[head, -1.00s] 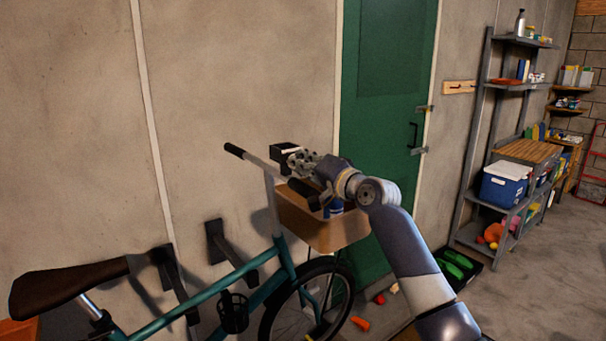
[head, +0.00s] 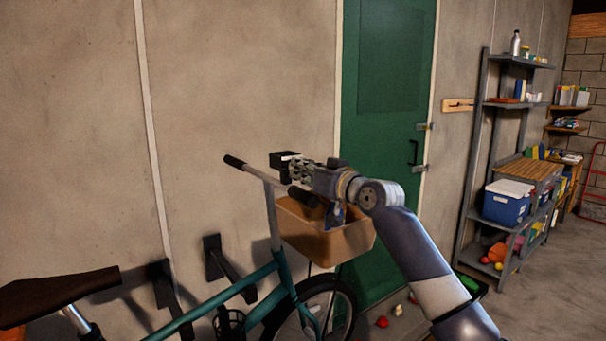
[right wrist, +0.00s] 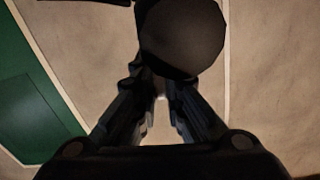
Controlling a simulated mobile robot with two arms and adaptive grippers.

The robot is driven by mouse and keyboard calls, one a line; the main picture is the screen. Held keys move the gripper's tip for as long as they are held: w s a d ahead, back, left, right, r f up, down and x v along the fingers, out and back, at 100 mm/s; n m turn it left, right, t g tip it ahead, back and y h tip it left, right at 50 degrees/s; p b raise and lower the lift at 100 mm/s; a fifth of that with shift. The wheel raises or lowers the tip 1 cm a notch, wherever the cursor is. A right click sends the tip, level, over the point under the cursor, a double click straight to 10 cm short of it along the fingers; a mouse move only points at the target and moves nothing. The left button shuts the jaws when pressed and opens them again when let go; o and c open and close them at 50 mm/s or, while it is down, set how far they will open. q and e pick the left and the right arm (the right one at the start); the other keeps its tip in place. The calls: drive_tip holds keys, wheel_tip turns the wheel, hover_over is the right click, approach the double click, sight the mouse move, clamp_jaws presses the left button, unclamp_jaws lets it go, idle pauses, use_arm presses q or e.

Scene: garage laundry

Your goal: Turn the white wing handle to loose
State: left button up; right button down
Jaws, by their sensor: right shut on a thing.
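My right gripper (head: 297,169) reaches in from the right above the bicycle's handlebar. Its fingers are closed at a black block (head: 280,159) in front of the wall. A small pale strip, seemingly the white wing handle (head: 290,157), shows at the block by the fingertips; the fingers hide most of it. In the right wrist view the fingers (right wrist: 160,92) converge below a large dark round part (right wrist: 182,38). What lies between them is too dark to make out well. My left gripper is not in view.
The teal bicycle (head: 225,292) stands below, with a tan basket (head: 340,243) under my right wrist and a black handlebar grip (head: 234,161) left of the block. A green door (head: 390,120) is behind. A grey shelf (head: 515,105) stands at the right, with open floor beside it.

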drive_tip(key=shift+f+n, duration=0.2)
drive_tip(key=shift+n, duration=0.7)
drive_tip(key=c, duration=1.7)
unclamp_jaws()
drive_tip(key=shift+w+a, duration=0.1)
drive_tip(key=shift+r, duration=0.1)
drive_tip(key=v, duration=1.2)
